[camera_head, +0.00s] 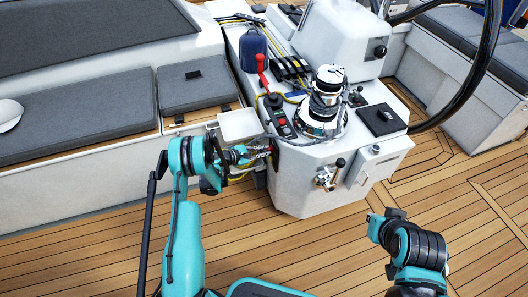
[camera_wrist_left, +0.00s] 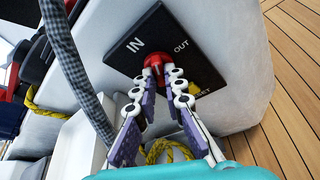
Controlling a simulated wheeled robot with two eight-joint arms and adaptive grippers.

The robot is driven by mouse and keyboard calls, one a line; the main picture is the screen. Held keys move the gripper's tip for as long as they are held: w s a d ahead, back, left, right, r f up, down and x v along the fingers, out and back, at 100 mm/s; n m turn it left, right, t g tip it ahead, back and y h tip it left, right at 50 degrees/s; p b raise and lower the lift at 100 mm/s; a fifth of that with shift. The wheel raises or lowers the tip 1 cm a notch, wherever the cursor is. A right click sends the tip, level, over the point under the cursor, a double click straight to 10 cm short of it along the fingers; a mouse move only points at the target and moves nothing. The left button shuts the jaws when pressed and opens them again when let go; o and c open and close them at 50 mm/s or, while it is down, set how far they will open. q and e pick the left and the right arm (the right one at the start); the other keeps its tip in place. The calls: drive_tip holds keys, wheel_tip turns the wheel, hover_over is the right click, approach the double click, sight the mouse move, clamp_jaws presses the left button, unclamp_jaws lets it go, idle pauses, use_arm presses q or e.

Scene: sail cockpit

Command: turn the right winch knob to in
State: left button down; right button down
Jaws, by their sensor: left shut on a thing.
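The winch knob (camera_wrist_left: 154,62) is red with a pale mark and sits on a black panel (camera_wrist_left: 130,52) in the left wrist view. I cannot tell exactly which label the mark points to. In the head view my left gripper (camera_head: 264,154) reaches the left face of the white console, and the knob is hidden there. My right gripper does not show.
The white console (camera_head: 300,185) carries a chrome winch (camera_head: 325,92), a red lever (camera_head: 262,72) and ropes. A white open tray (camera_head: 240,126) is close to my left gripper. A grey-cushioned bench (camera_head: 80,115) lies to the left. The teak floor (camera_head: 330,250) in front is clear.

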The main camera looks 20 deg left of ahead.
use_arm(q)
drive_tip(key=n+g, duration=0.1)
drive_tip(key=n, duration=0.1)
drive_tip(key=n+g+h, duration=0.1)
drive_tip(key=shift+w+a+n+g, duration=0.1)
drive_tip(key=shift+w+n+g, duration=0.05)
drive_tip(key=shift+n+g, duration=0.2)
drive_tip(key=shift+n, duration=0.25)
idle(0.4)
drive_tip(key=c, duration=1.6)
unclamp_jaws()
drive_tip(key=shift+r, duration=0.1)
drive_tip(key=v, duration=1.2)
drive_tip(key=shift+f, duration=0.2)
drive_tip(key=shift+a, duration=0.1)
drive_tip(key=shift+w, duration=0.1)
